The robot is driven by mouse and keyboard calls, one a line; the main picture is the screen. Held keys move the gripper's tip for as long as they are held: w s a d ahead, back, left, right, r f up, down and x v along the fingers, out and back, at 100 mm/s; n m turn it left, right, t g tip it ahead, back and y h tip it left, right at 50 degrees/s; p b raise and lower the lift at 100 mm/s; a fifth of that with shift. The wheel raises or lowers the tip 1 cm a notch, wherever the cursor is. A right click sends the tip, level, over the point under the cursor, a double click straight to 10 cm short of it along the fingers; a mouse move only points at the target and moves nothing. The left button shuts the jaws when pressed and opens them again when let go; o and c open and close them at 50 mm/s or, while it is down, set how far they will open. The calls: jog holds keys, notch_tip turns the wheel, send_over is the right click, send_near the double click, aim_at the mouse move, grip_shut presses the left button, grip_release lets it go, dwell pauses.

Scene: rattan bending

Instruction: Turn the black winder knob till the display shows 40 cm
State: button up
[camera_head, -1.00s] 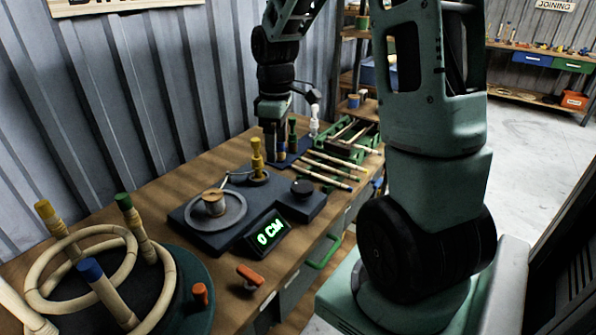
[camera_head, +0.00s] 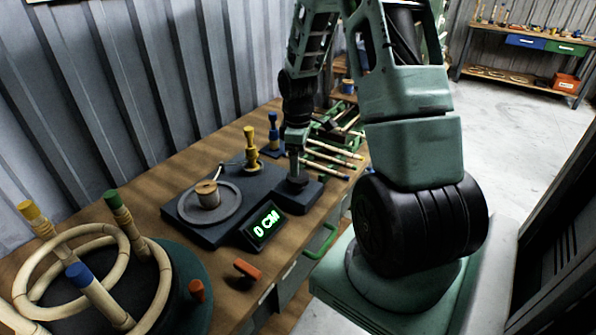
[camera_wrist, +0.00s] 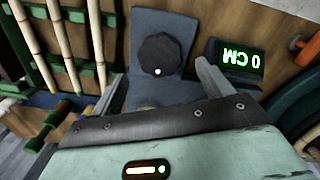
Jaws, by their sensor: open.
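The black winder knob (camera_wrist: 159,55) is a round, ridged knob with a white dot, on the dark grey winder base (camera_head: 206,234). The display (camera_head: 264,223) on the winder's front reads 0 CM; it also shows upside down in the wrist view (camera_wrist: 237,60).
A wooden spool (camera_head: 207,195) sits on the winder's round plate. A yellow peg (camera_head: 250,150) stands behind it. Rattan poles (camera_head: 330,157) lie in a green rack at the right. A round jig with rattan rings (camera_head: 128,270) stands front left. An orange handle (camera_head: 246,270) lies near the table edge.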

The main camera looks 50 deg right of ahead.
aim_at(298, 181)
notch_tip(298, 181, down, 5)
jog(key=shift+r, duration=0.1)
dwell(0.3)
jog(key=c, duration=1)
